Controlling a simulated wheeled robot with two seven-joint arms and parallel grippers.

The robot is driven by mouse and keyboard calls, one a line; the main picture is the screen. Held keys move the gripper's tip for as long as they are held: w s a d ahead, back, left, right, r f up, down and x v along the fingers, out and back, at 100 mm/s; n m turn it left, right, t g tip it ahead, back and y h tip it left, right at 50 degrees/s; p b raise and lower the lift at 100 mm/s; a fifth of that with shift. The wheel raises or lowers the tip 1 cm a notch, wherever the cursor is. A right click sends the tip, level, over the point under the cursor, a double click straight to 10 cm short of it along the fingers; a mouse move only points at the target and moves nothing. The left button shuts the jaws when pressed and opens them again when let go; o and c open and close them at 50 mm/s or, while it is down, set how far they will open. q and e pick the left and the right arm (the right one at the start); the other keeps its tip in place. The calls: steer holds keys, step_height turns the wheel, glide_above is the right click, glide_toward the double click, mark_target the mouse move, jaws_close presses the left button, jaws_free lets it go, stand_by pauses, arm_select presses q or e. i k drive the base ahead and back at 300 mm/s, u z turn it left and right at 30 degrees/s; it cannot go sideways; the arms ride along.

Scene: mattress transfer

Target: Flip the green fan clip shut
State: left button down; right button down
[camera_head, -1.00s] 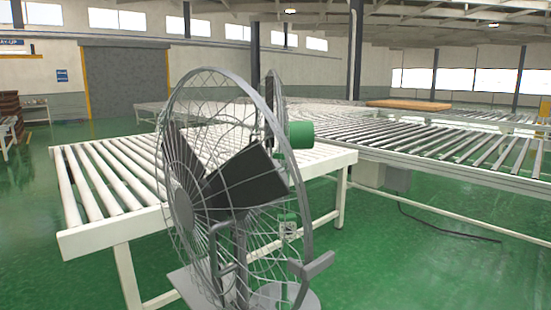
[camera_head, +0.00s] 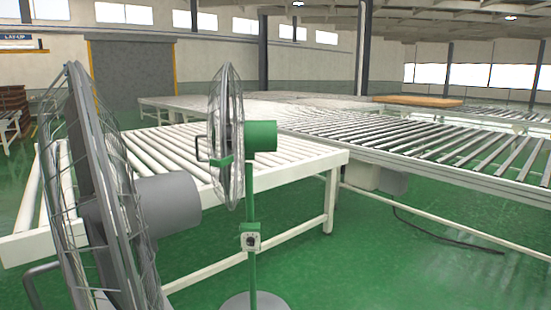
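The green fan (camera_head: 260,137) stands in the middle of the camera_head view, seen nearly edge-on. Its grey wire cage (camera_head: 229,130) faces left, and its green motor housing is on the right side of the cage. A green pole (camera_head: 251,275) carries a small pale control box (camera_head: 250,240) with a dark knob. A small green part (camera_head: 220,162) shows at the cage's left side, with a thin dark loop beside it. I cannot tell whether this is the clip or whether it is open or shut. Neither of my grippers is in view.
A grey fan (camera_head: 165,205) stands close at the left, in front of the roller table (camera_head: 300,172). More roller conveyors (camera_head: 430,145) spread behind to the right, with a tan mattress (camera_head: 418,101) far back. Green floor (camera_head: 400,270) is open at the lower right, with a dark cable (camera_head: 440,234).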

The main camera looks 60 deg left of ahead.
mark_target(222, 163)
steer(key=i, duration=1.7)
steer(key=u, duration=1.1)
steer(key=i, duration=1.6)
steer(key=u, duration=2.35)
